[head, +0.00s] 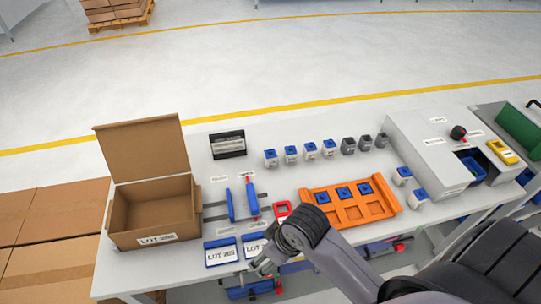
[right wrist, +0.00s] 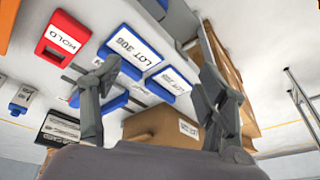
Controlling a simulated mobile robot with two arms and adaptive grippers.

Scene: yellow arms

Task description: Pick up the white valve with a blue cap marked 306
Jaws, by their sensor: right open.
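Several white valves with blue caps (head: 291,154) stand in a row at the back of the table in the head view. Two more (head: 402,176) (head: 420,199) stand beside the grey machine. Three blue-capped pieces (head: 343,193) sit in the orange tray (head: 347,213). The numbers on the valves are too small to read, so I cannot tell which is 306. My right gripper (head: 262,264) is open and empty at the table's front edge, by the lot cards; its spread fingers also show in the right wrist view (right wrist: 158,80). My left gripper is out of view.
An open cardboard box (head: 125,218) stands at the left. Blue-framed lot cards (head: 221,252), one reading LOT 306 in the right wrist view (right wrist: 132,46), lie near the front. A red HOLD frame (right wrist: 63,38) is beside them. Grey valves (head: 365,143) continue the back row.

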